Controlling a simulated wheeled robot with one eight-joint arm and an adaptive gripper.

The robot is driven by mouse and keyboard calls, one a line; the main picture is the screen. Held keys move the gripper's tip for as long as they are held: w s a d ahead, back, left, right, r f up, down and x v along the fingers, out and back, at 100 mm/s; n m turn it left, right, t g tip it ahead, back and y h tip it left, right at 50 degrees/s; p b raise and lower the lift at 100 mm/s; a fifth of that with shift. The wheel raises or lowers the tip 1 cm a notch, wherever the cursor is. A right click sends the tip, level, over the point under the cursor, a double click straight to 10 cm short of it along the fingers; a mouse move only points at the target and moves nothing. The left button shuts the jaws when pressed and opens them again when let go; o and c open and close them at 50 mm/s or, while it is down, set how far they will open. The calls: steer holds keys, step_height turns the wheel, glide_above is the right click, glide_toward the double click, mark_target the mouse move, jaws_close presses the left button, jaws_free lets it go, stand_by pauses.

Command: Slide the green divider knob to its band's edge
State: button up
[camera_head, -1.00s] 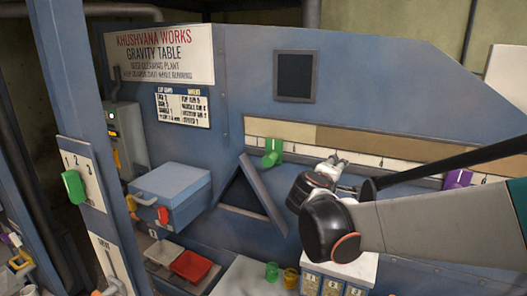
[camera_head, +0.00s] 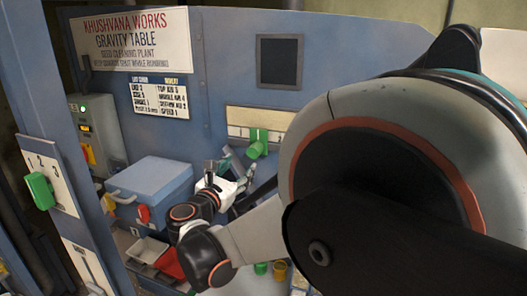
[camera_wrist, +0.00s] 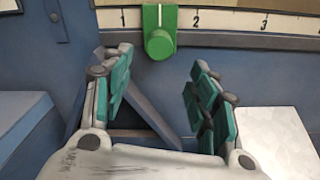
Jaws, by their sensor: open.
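The green divider knob (camera_head: 258,143) sits on the cream scale band (camera_head: 236,117) on the blue machine panel. In the wrist view the knob (camera_wrist: 160,32) stands between the marks 1 and 2, nearer 1. My gripper (camera_wrist: 160,85) is open, with its teal-padded fingers spread below the knob and nothing between them. In the head view my gripper (camera_head: 240,170) is just below and left of the knob, apparently not touching it. My arm hides the right part of the band.
A blue box (camera_head: 150,190) with a handle stands left of my gripper. A triangular opening (camera_wrist: 140,120) lies behind the fingers. Red and white trays (camera_head: 147,250) and small green and yellow cups (camera_head: 279,269) sit below.

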steer(key=b+x, duration=0.1)
steer(key=x, duration=1.2)
steer(key=shift+w, duration=0.3)
